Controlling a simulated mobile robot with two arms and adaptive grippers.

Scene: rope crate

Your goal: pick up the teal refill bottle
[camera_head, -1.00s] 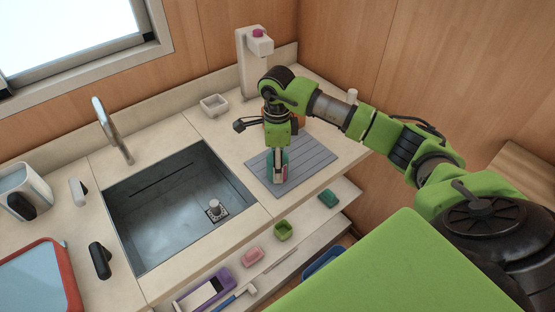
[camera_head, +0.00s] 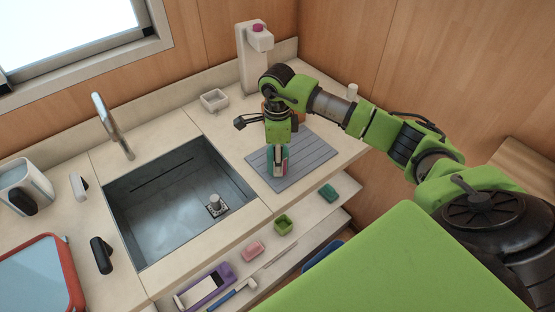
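The teal refill bottle (camera_head: 274,157) stands on the grey ribbed mat at the right end of the counter, mostly covered by my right gripper. My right gripper (camera_head: 279,160) comes down over it from above, with its fingers at the bottle's sides. Teal shows beside the pale fingertip. The fingers overlap the bottle, so I cannot tell whether they are closed on it. My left gripper is not in view.
An amber object (camera_head: 269,106) stands close behind the gripper. A white dispenser (camera_head: 253,62) and a small white dish (camera_head: 214,100) are at the back. The sink (camera_head: 180,200) is left of the mat (camera_head: 310,156). Several small items lie on the shelf (camera_head: 300,222) below.

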